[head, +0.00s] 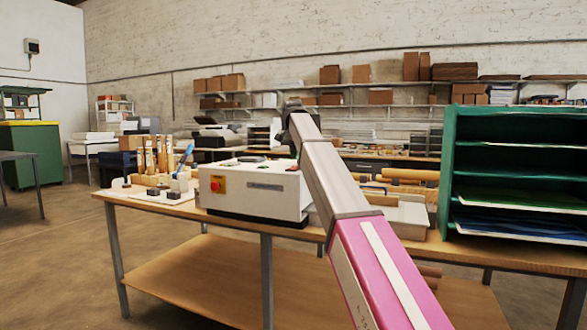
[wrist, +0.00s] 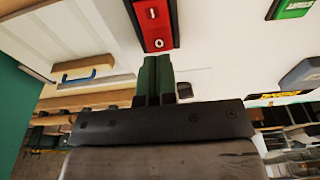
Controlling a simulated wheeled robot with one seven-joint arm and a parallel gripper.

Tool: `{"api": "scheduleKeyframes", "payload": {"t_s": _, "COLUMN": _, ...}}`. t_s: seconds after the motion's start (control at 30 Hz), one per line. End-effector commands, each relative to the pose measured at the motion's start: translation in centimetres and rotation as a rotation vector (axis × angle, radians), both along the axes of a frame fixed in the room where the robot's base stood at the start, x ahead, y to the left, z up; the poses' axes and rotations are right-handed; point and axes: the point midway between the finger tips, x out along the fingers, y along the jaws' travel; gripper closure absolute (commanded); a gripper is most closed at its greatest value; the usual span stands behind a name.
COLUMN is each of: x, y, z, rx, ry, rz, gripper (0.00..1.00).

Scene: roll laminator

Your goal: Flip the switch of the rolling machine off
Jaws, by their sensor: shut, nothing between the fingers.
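The rolling machine (head: 252,194) is a white box on the wooden table, with a red stop button on a yellow plate (head: 217,184) on its front. In the wrist view its pale top holds a red switch (wrist: 153,25) marked I and O, cut by the top edge of the frame. Which side is pressed down I cannot tell. My gripper (wrist: 156,60) has dark green fingers shut together with nothing between them. The fingertips point at the O end of the switch, close to it; whether they touch is unclear. In the head view my arm hides part of the machine and its switch.
A green label or button (wrist: 293,9) sits elsewhere on the machine's top. Wooden-handled tools (head: 155,158) stand left of the machine on the table (head: 285,232). A green shelf unit (head: 450,170) stands at the right. A tray (head: 405,213) lies between machine and shelf.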

Motion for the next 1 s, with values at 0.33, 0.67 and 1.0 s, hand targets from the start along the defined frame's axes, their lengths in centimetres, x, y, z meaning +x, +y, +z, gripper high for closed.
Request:
{"api": "scheduleKeyframes", "payload": {"t_s": 0.33, "x": 0.1, "y": 0.0, "z": 2.5, "rx": 0.000, "ry": 0.000, "rz": 0.000, "gripper": 1.00}}
{"api": "scheduleKeyframes", "payload": {"t_s": 0.67, "x": 0.0, "y": 0.0, "z": 4.4, "rx": 0.000, "ry": 0.000, "rz": 0.000, "gripper": 1.00}}
{"api": "scheduleKeyframes", "payload": {"t_s": 1.0, "x": 0.2, "y": 0.7, "z": 4.1, "rx": 0.007, "ry": -0.009, "rz": 0.016, "gripper": 1.00}}
